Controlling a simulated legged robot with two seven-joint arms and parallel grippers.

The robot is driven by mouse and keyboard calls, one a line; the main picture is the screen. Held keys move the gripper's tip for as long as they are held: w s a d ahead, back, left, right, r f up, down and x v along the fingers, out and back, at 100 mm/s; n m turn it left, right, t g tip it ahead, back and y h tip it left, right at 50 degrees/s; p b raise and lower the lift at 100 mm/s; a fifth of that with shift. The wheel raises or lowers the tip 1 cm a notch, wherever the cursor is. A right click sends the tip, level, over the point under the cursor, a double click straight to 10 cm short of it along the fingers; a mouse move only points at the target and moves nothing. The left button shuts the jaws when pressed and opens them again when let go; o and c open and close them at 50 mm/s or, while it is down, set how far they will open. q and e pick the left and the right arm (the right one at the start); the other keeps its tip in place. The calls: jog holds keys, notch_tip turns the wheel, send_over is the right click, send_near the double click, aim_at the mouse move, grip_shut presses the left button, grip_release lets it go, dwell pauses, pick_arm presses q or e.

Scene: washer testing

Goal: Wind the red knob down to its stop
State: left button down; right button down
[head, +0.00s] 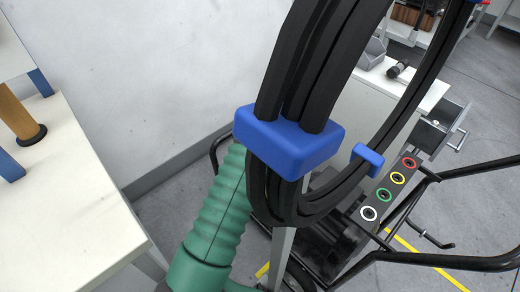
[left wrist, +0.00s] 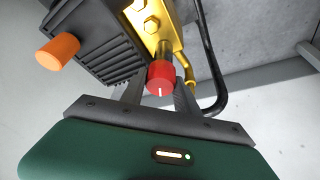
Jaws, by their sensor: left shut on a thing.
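The red knob (left wrist: 161,77) shows in the left wrist view, with a white line on its face. It sits on the end of a shaft from a brass-coloured fitting (left wrist: 152,22). My left gripper (left wrist: 159,86) is shut on the knob, one dark finger on each side of it. The fingers hide parts of the knob's sides. In the head view my green ribbed left arm comes up from the bottom, but the knob and gripper do not show there. My right gripper is in neither view.
An orange cylinder (left wrist: 58,52) sticks out beside a dark ribbed block (left wrist: 103,45). Thick black hoses (head: 310,70) with a blue clamp (head: 290,140) block the middle of the head view. A panel (head: 381,201) carries several coloured rings. A pale table (head: 60,210) stands at left.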

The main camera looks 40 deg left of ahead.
pick_arm(q)
jog(key=shift+n, duration=0.3)
jog(key=c, duration=0.9)
grip_release()
jog(key=shift+r+p, duration=0.1)
jog(key=shift+p, duration=0.2)
jog(key=p+v, duration=0.6)
jog(key=v, duration=0.1)
jog(key=shift+p, duration=0.4)
jog(key=shift+d, duration=0.15)
